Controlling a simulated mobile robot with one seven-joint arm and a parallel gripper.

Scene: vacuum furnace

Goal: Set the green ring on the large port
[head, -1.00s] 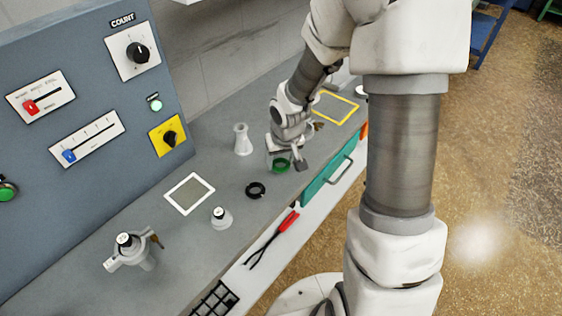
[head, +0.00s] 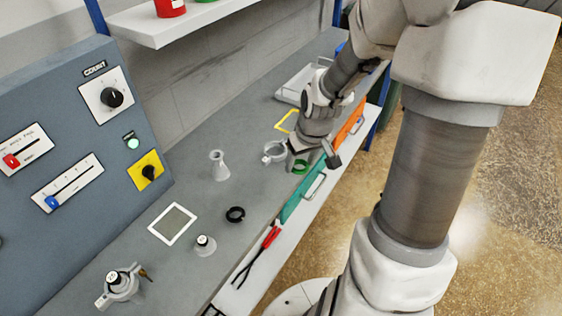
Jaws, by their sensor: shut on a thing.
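The green ring (head: 300,167) is at my gripper (head: 311,160), which is shut on it near the bench's front edge. The fingers partly hide the ring, and its height over the bench is hard to tell. A pale round clamp-like part (head: 273,152) is just left of the ring. A capped fitting with a side clamp (head: 118,285) stands at the lower left. A smaller capped fitting (head: 205,246) stands right of it. I cannot tell which part is the large port.
A black ring (head: 235,214), a pale conical fitting (head: 219,167) and a white-framed pad (head: 153,228) are on the grey bench (head: 180,265). A yellow frame (head: 284,122) is partly behind my arm. Red-handled pliers (head: 270,237) lie along the front. A control panel (head: 60,130) stands left.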

